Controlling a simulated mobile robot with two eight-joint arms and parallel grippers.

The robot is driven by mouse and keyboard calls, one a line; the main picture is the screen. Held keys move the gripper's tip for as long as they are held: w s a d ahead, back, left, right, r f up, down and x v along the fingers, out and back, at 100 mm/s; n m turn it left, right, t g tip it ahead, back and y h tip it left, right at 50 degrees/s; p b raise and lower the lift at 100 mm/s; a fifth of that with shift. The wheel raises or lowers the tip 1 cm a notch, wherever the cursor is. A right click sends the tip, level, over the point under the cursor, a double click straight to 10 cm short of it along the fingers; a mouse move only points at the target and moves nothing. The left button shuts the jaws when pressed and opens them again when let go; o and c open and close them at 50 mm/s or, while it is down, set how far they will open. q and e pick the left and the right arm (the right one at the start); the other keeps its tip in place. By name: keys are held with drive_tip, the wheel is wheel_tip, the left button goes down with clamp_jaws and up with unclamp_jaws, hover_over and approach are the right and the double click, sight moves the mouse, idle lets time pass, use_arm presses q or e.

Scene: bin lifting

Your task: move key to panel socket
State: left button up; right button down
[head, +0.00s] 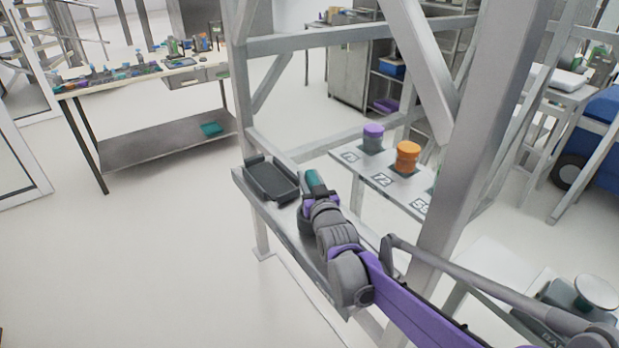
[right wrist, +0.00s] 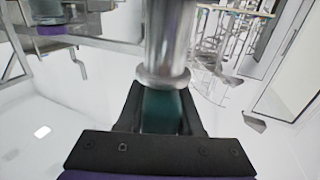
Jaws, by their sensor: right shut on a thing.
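My right gripper (head: 314,192) is at the narrow grey shelf, shut on a key with a teal part (head: 315,180). In the right wrist view the teal part (right wrist: 162,110) sits between the black fingers, and a shiny metal shaft (right wrist: 168,40) extends from it. The panel (head: 378,181) stands to the right of the gripper, apart from it. It carries a purple-topped cylinder (head: 373,138), an orange cylinder (head: 407,157) and a partly hidden green one, with numbered labels such as 72. I cannot make out an empty socket. My left gripper is not in view.
A black tray (head: 271,180) lies on the shelf just left of the gripper. A thick grey frame post (head: 487,120) and diagonal beams stand around the panel. A workbench (head: 150,75) with small items is at the back left. The floor at left is clear.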

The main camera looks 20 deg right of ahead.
sight(310, 169)
drive_tip(key=shift+f+b, duration=1.25)
drive_tip(key=shift+f, duration=0.7)
idle(1.1)
drive_tip(key=shift+s+a+f+b, duration=0.15)
drive_tip(key=shift+s+f+b, duration=0.15)
drive_tip(key=shift+f, duration=0.2)
idle(0.4)
unclamp_jaws()
idle(0.4)
drive_tip(key=shift+w+r+p, duration=0.3)
drive_tip(key=shift+r+p, duration=0.5)
drive_tip(key=shift+r, duration=0.1)
wheel_tip(310, 169, up, 2)
drive_tip(key=shift+s+r+p, duration=0.1)
drive_tip(key=shift+p, duration=0.6)
drive_tip(key=shift+r+p, duration=1.9)
drive_tip(key=shift+r, duration=0.7)
